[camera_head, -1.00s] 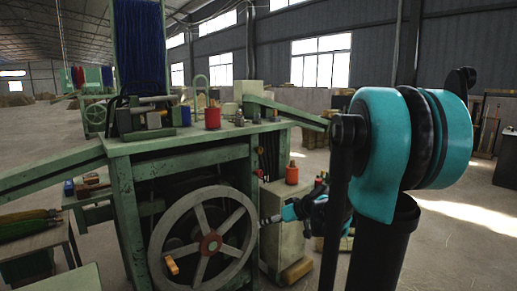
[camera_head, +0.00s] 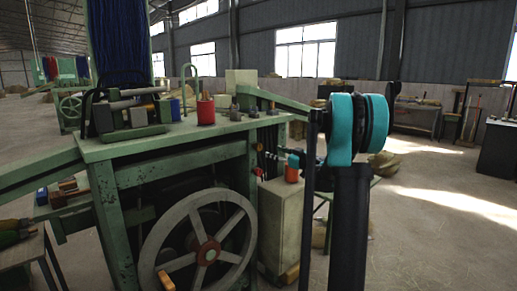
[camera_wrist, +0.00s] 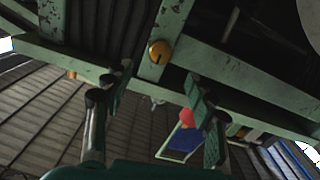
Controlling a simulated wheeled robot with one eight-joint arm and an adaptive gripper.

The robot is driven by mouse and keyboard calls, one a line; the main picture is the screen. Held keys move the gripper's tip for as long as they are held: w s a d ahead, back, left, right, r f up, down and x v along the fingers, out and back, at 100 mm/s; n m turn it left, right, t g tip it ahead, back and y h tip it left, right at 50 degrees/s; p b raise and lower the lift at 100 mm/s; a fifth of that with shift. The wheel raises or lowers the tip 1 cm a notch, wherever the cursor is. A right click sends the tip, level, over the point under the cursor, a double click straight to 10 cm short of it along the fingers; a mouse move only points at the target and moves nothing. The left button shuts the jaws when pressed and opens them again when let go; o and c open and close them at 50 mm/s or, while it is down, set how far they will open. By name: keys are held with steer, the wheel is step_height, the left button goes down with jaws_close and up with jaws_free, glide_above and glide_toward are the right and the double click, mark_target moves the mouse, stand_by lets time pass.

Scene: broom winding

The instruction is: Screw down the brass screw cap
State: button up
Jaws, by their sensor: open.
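A round brass cap (camera_wrist: 159,52) with a dark slot sits on a green beam near the top middle of the wrist view. My gripper (camera_wrist: 157,86) is open and empty in that view, its two dark fingers apart. The cap shows beyond the gap between them, apart from both fingers.
The green machine (camera_head: 165,148) with a spoked wheel (camera_head: 203,250) stands at centre left. A red can (camera_head: 206,111) stands on its top. An orange container (camera_head: 293,168) sits on a cabinet (camera_head: 284,215) at its right. Open floor lies farther right.

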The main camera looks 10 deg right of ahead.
mark_target(260, 147)
steer(key=x, duration=1.1)
steer(key=shift+w+a, duration=0.15)
steer(key=c, duration=1.2)
steer(key=shift+o, duration=0.2)
